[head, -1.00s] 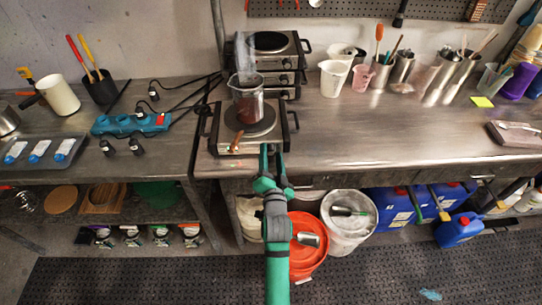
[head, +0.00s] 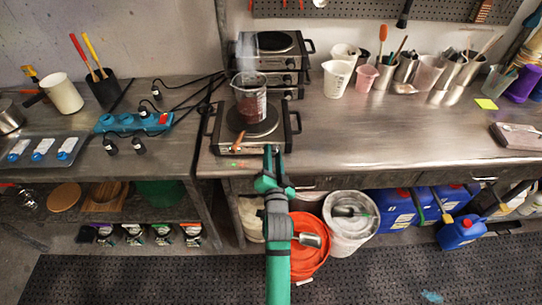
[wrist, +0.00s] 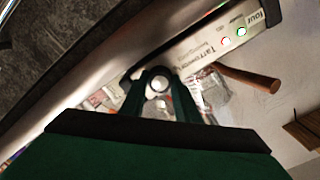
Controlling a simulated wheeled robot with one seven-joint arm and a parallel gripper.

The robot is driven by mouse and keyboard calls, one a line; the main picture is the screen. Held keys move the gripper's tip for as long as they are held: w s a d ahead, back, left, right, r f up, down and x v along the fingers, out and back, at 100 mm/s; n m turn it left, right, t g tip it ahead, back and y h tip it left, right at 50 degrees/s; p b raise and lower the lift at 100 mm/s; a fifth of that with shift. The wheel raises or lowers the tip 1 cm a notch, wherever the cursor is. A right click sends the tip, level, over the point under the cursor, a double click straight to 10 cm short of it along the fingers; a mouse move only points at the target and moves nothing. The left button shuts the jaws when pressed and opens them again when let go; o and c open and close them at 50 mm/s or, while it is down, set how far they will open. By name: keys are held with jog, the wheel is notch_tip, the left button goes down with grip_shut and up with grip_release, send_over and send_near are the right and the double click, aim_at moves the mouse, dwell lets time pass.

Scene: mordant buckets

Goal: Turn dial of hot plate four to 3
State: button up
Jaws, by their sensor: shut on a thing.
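Hot plate four (head: 226,143) is the flat steel unit at the front edge of the bench, with black side handles. The wrist view shows its front panel (wrist: 205,48) with the word "four" and two small lit lamps. My gripper (head: 271,152) reaches the right part of that front panel. In the wrist view, my gripper (wrist: 158,82) is shut on the dial (wrist: 158,84), a round knob with one finger on each side. The dial's pointer and number cannot be read. A glass beaker (head: 250,104) with dark red liquid stands on the plate.
A brown wooden handle (wrist: 250,78) sticks out beside the panel. More hot plates (head: 268,45) are stacked behind. A blue power strip (head: 133,122) lies at left. An orange bucket (head: 312,262) and a white bucket (head: 350,235) stand below.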

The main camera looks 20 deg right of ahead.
jog(key=shift+s+d+r, duration=0.1)
jog(key=shift+d, duration=0.15)
jog(key=shift+s+d+n, duration=0.1)
jog(key=shift+n, duration=0.8)
jog(key=n, duration=0.3)
jog(key=shift+r, duration=0.1)
jog(key=shift+n, duration=0.9)
jog(key=shift+a, duration=0.2)
jog(key=shift+w, duration=0.25)
